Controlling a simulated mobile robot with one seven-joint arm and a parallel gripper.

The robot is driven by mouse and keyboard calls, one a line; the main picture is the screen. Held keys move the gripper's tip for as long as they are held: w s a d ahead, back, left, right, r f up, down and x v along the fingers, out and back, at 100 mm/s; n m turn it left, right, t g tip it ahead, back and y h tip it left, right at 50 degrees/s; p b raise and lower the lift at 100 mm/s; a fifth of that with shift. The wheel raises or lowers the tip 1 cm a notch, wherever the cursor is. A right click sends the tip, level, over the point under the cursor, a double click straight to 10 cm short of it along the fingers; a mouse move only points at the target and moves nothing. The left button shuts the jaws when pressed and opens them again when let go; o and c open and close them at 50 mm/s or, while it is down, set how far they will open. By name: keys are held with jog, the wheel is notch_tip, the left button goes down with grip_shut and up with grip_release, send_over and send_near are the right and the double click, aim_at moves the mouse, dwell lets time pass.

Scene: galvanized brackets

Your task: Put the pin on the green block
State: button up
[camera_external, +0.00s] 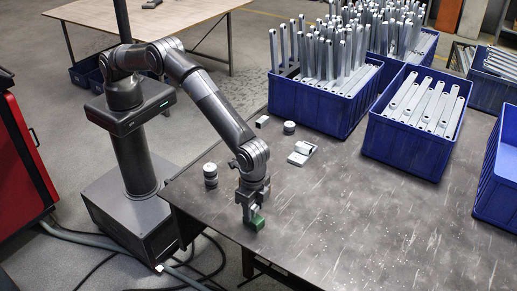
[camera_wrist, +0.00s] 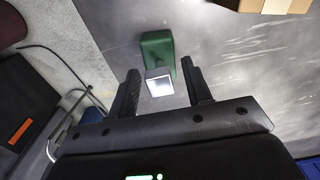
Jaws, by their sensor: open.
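The green block (camera_external: 258,223) lies on the dark metal table near its front left edge. It also shows in the wrist view (camera_wrist: 157,45), just beyond my fingertips. The pin, a grey metal piece with a bright square end (camera_wrist: 159,84), overlaps the near end of the block in the wrist view and appears to stand on it. My gripper (camera_wrist: 162,78) is open, with one finger on each side of the pin and gaps visible. In the external view my gripper (camera_external: 253,207) points down right over the block and hides most of the pin.
A stacked round metal part (camera_external: 210,175) stands left of my gripper. A bracket (camera_external: 302,152), a short cylinder (camera_external: 289,128) and a small metal block (camera_external: 262,121) lie farther back. Blue crates of metal bars (camera_external: 405,147) fill the back right. The table's front right is clear.

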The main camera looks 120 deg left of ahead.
jog(key=s+a+r, duration=0.2)
jog(key=s+r, duration=0.1)
jog(key=r, duration=0.6)
jog(key=s+a+r+t, duration=0.1)
jog(key=s+r, duration=0.2)
jog(key=r, duration=0.7)
jog(key=s+a+r, duration=0.2)
jog(key=r, duration=0.7)
jog(key=s+a+r+t, duration=0.2)
jog(key=s+a+r, duration=0.2)
jog(key=s+r, duration=0.7)
jog(key=s+a+f+t, duration=0.1)
jog(key=s+a+f, duration=0.1)
jog(key=s, duration=1.4)
jog(key=s+a+f+t, duration=0.1)
jog(key=s+a+f, duration=0.1)
jog(key=s, duration=1.4)
jog(key=shift+a+f+t, duration=0.25)
jog(key=shift+f+t, duration=0.05)
